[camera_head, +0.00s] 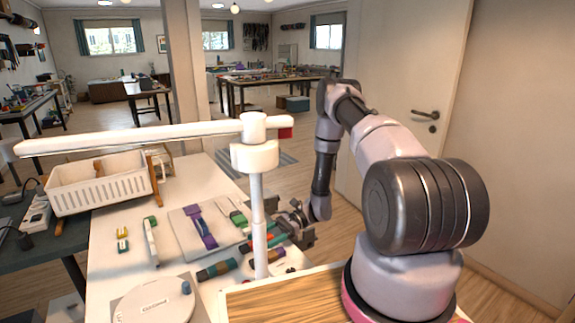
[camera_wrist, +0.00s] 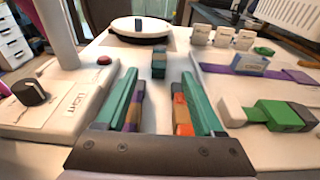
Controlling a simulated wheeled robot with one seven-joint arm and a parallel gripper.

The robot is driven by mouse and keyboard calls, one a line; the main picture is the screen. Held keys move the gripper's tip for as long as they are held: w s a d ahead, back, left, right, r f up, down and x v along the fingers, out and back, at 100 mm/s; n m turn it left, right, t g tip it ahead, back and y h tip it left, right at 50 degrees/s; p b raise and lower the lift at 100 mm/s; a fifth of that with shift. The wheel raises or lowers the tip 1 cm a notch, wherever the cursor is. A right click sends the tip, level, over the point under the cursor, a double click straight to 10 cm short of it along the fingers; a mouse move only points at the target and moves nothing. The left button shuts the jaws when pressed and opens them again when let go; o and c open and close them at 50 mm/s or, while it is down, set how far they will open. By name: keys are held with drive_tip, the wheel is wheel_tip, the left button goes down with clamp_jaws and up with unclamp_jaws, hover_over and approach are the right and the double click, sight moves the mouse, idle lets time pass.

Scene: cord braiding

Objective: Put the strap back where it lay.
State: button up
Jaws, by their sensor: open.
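A purple strap (camera_head: 201,228) lies on a pale board (camera_head: 182,234) on the white table in the head view. It shows at the right in the wrist view (camera_wrist: 298,76), with a pale blue-grey piece on it. My gripper (camera_wrist: 158,100) has two long green fingers spread apart, with nothing held between them. Striped purple, tan and orange pieces show beside the fingers; whether they touch is unclear. A small green and brown piece (camera_wrist: 159,63) lies beyond the fingertips.
A white post (camera_head: 258,215) with a long horizontal arm (camera_head: 140,137) stands close by my gripper. A round white lidded thing (camera_head: 152,302) is at the near left. A white basket (camera_head: 98,187) stands at the far left. Green and white pieces (camera_wrist: 281,116) lie right of the fingers.

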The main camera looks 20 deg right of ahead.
drive_tip(key=d+r+n+t+h, duration=0.15)
drive_tip(key=r+n+h, duration=0.25)
drive_tip(key=r, duration=0.9)
drive_tip(key=d+r+n+g+h, duration=0.1)
drive_tip(key=d+r+n+h, duration=0.2)
drive_tip(key=r, duration=1.1)
drive_tip(key=s+d+r+n+t+h, duration=0.1)
drive_tip(key=s+d+r+t+h, duration=0.1)
drive_tip(key=s+r, duration=0.3)
drive_tip(key=s+d+r+n+t+h, duration=0.1)
drive_tip(key=s+d+r+t+h, duration=0.1)
drive_tip(key=s+r+t, duration=0.3)
drive_tip(key=s+d+r+n+t+h, duration=0.1)
drive_tip(key=s+r+t, duration=0.3)
drive_tip(key=r, duration=0.8)
drive_tip(key=shift+s+d+n+h, duration=0.3)
drive_tip(key=shift+s+d+h, duration=0.5)
drive_tip(key=shift+d, duration=0.1)
